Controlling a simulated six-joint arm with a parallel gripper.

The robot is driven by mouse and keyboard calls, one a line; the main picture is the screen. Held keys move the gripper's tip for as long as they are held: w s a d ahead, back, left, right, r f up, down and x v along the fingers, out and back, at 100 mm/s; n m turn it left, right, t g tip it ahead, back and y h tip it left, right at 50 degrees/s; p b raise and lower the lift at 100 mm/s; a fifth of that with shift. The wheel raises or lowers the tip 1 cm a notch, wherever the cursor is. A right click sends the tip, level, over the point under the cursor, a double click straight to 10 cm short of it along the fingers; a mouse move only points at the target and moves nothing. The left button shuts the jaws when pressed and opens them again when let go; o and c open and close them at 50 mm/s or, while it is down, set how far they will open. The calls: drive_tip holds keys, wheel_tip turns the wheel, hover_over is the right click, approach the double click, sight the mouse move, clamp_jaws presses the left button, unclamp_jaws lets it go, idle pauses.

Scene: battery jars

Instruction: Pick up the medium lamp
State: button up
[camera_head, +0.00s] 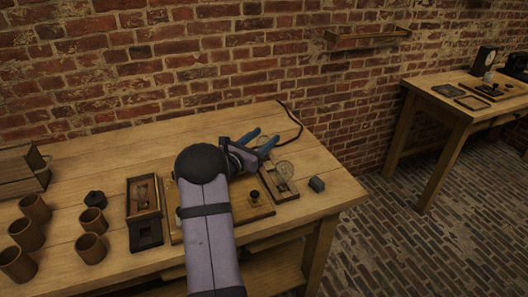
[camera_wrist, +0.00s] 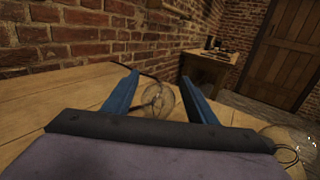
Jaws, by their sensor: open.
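My gripper (camera_head: 259,142) is low over the bench, its two blue fingers apart and pointing toward the back right. In the wrist view a clear glass lamp (camera_wrist: 158,100) shows between the open fingers (camera_wrist: 160,79), apart from both; its lower part is hidden by the gripper body. A second round glass lamp (camera_wrist: 287,150) is at the lower right, outside the fingers. In the head view a glass lamp (camera_head: 284,168) stands right of the gripper on a small wooden board. I cannot tell by size which lamp is the medium one.
A black cable (camera_head: 292,118) lies at the bench's back right. A wooden board (camera_head: 258,212) with a black knob is beside my arm. A small dark block (camera_head: 317,184) sits near the right edge. Several brown cups (camera_head: 92,248) stand at left, near a framed tray (camera_head: 145,197).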

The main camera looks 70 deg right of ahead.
drive_tip(key=shift+s+d+p, duration=0.25)
drive_tip(key=shift+d, duration=0.8)
drive_tip(key=shift+s+d+p, duration=0.2)
drive_tip(key=shift+d+p, duration=0.05)
drive_tip(key=shift+d, duration=0.8)
